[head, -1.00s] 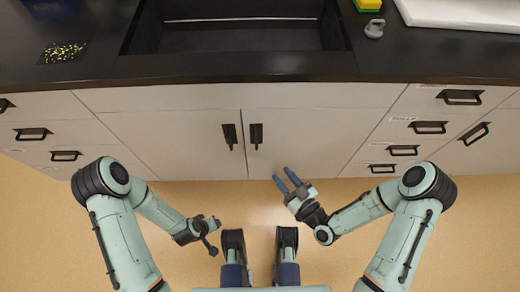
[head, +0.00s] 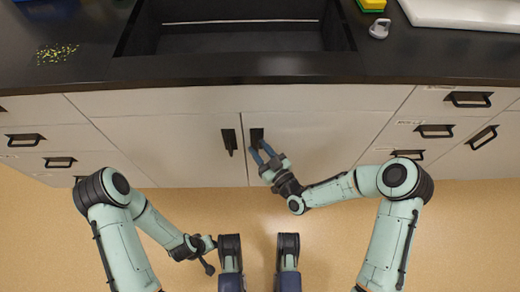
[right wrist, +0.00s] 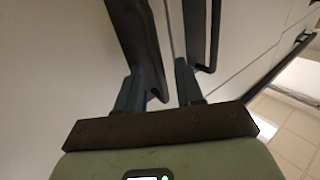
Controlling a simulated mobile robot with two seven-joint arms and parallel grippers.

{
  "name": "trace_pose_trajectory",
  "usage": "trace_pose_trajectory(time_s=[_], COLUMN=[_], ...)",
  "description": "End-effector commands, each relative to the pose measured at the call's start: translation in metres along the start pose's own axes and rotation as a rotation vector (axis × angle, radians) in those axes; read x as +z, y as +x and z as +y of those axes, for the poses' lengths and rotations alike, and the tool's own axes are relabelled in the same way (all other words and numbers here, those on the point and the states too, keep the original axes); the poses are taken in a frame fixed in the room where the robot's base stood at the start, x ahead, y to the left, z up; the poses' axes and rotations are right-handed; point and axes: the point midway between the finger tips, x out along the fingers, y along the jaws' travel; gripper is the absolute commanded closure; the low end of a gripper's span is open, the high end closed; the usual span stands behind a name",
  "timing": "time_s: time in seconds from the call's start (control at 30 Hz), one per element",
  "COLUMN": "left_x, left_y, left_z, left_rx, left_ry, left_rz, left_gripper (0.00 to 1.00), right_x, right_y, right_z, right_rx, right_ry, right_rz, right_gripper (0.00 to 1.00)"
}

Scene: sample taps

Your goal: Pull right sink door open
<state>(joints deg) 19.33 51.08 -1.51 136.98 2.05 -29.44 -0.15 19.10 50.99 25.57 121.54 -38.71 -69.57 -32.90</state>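The right sink door (head: 320,140) is a white panel below the sink and looks shut. Its dark handle (head: 257,134) stands upright near the door's left edge. My right gripper (head: 263,150) is open, with its blue fingertips at the lower end of this handle. In the right wrist view, the nearer handle (right wrist: 138,35) reaches down to between the spread fingers (right wrist: 165,82); I cannot tell whether they touch it. My left gripper (head: 208,252) is low on the left, away from the doors; its opening is unclear.
The left sink door (head: 165,145) has its own handle (head: 229,140) close by. Drawers (head: 420,131) with dark handles flank the doors. The black counter edge (head: 300,78) overhangs above. The tan floor (head: 330,240) before the cabinet is clear.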

Motion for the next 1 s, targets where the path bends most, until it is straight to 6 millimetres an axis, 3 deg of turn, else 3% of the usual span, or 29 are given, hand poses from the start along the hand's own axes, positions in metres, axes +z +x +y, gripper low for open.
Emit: trace_pose_trajectory(time_s=[0.27,0.37,0.4,1.0], left_x=[0.0009,0.0009,0.0009,0.0007], left_y=[0.0002,0.0002,0.0002,0.0002], left_z=[-0.0007,-0.0007,-0.0007,-0.0005], left_rx=[-0.001,-0.001,-0.001,-0.001], left_ry=[-0.001,-0.001,-0.001,-0.001], left_rz=[-0.003,-0.003,-0.002,-0.002], left_gripper=[0.57,0.57,0.57,0.57], right_x=[-0.0002,-0.0002,-0.0001,0.0001], right_y=[0.0014,0.0013,0.0012,0.0010], right_z=[0.0000,0.0000,0.0000,0.0001], right_rx=[0.000,0.000,0.000,0.000], right_ry=[0.001,0.001,0.001,0.000], right_rz=[0.000,0.000,0.000,0.000], right_gripper=[0.63,0.96,1.00,1.00])
